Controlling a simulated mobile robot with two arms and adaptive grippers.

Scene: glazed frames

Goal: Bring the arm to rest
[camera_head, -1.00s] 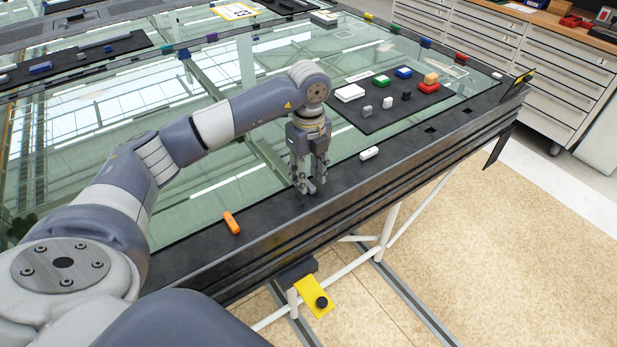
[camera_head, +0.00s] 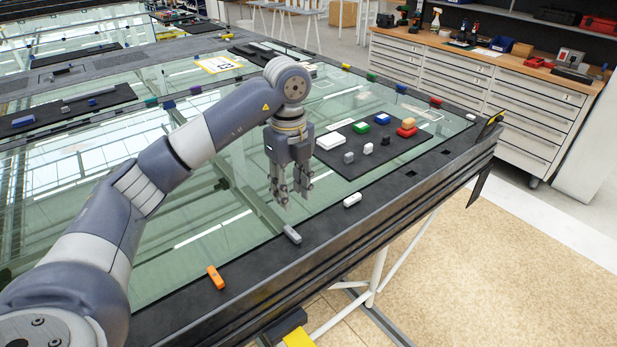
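My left arm (camera_head: 205,140) reaches in from the left over the glazed frame. Its gripper (camera_head: 293,198) points down, empty, with a gap between its fingers, above the glass near the frame's dark front border (camera_head: 260,262). A small grey piece (camera_head: 292,234) lies on that border just below the gripper, apart from the fingertips. My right gripper is not in view.
An orange piece (camera_head: 215,277) and a white piece (camera_head: 352,200) lie along the front border. A dark mat (camera_head: 345,163) holds several coloured and grey blocks right of the gripper. A drawer workbench (camera_head: 480,95) stands at the back right.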

